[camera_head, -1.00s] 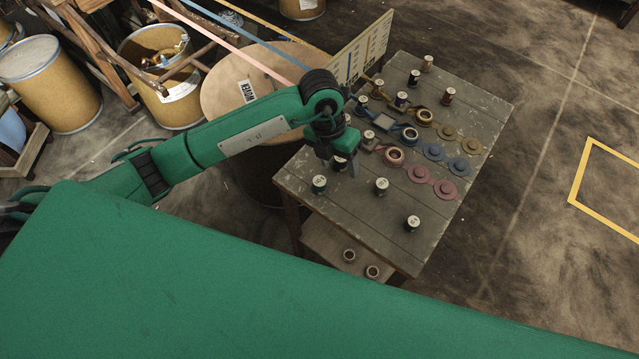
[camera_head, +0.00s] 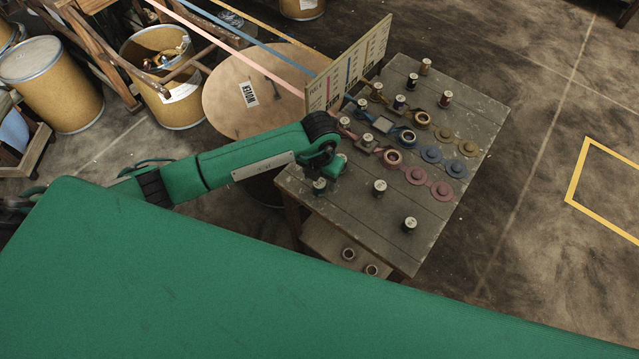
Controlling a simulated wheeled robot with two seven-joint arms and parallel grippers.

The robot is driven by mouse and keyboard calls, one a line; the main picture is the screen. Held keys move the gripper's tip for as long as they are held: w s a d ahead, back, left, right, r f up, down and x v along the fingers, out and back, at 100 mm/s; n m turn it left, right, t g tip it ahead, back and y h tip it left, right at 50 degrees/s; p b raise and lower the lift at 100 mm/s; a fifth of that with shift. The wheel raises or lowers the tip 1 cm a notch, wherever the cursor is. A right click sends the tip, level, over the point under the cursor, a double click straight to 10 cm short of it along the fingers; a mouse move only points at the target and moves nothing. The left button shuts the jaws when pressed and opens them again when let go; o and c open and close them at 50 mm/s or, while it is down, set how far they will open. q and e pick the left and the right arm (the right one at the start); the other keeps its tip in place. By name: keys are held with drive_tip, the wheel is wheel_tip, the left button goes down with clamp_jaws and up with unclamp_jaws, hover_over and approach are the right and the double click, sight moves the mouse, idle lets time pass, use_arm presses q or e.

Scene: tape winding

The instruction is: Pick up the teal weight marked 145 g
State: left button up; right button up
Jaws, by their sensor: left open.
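My left gripper (camera_head: 321,178) comes down over the near left part of the table, with its jaws open. A small dark teal-green weight (camera_head: 319,187) with a pale top stands at its fingertips. I cannot tell whether the fingers touch it, and its marking is too small to read. Two more dark weights stand apart to the right, one near the middle (camera_head: 379,187) and one near the front (camera_head: 409,225). My right gripper is not in view.
The wooden table (camera_head: 350,222) carries several more weights, tape rolls and coloured discs (camera_head: 415,175) farther back. An upright board (camera_head: 350,68) stands along its left back edge, with coloured tapes running to it. The front right of the tabletop is mostly clear.

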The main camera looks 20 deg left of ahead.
sight(320, 183)
use_arm(q)
drive_tip(key=shift+s+f, duration=0.1)
drive_tip(key=shift+f, duration=1.5)
drive_tip(key=c, duration=1.1)
drive_tip(key=shift+c, duration=0.2)
drive_tip(key=shift+r, duration=0.15)
